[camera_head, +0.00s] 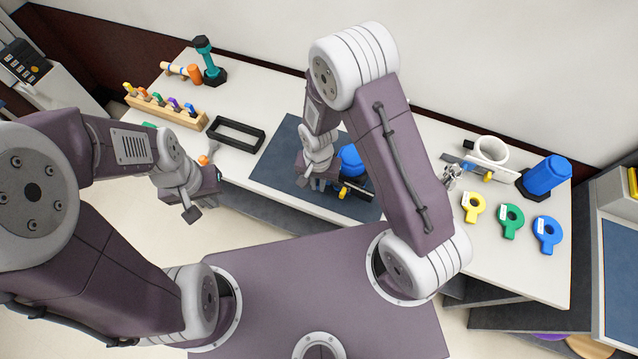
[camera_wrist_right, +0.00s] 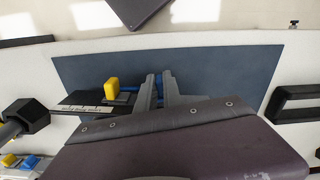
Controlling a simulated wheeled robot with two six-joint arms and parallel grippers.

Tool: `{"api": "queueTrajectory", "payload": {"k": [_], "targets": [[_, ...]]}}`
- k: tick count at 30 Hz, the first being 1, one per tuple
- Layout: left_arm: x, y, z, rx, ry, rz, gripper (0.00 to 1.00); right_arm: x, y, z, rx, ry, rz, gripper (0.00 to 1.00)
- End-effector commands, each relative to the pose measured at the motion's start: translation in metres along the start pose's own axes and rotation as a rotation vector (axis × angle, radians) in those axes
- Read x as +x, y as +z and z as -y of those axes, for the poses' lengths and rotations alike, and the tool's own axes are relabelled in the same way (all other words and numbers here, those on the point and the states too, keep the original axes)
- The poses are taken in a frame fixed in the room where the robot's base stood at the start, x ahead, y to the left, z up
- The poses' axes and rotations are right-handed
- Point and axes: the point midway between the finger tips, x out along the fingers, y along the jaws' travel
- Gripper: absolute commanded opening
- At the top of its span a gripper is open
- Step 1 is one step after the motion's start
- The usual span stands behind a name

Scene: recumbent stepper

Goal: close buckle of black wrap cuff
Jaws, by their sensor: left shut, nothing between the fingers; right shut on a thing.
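The black wrap cuff (camera_head: 361,188) lies on the dark blue mat in the head view, partly hidden by my right arm. In the right wrist view the cuff (camera_wrist_right: 85,104) is a black strip with a white marked scale, a yellow block (camera_wrist_right: 111,90) and a blue bar. My right gripper (camera_head: 318,184) is low over the mat beside the yellow part. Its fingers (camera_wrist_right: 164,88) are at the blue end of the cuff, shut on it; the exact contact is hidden. My left gripper (camera_head: 192,214) is shut and empty, off the table's front edge at the left.
A black rectangular frame (camera_head: 237,134) and a wooden peg rack (camera_head: 165,107) stand left of the mat (camera_head: 277,160). A teal dumbbell (camera_head: 208,62) stands behind. Yellow, green and blue tags, a white ring (camera_head: 491,152) and a blue dumbbell (camera_head: 546,175) are at the right.

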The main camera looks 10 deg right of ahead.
Motion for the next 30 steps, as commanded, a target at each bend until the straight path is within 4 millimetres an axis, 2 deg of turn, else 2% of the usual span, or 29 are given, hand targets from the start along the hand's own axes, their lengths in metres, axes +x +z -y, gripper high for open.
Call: {"api": "queueTrajectory", "payload": {"k": [15,30], "targets": [[-0.0028,-0.0003,-0.0001,0.0,0.0,0.0,0.0,-0.0001,-0.0061,0.0027,0.178,0.001,0.001,0.0],[-0.003,-0.0003,-0.0001,0.0,0.0,0.0,0.0,0.0,-0.007,0.0032,0.202,0.001,0.001,0.0]]}}
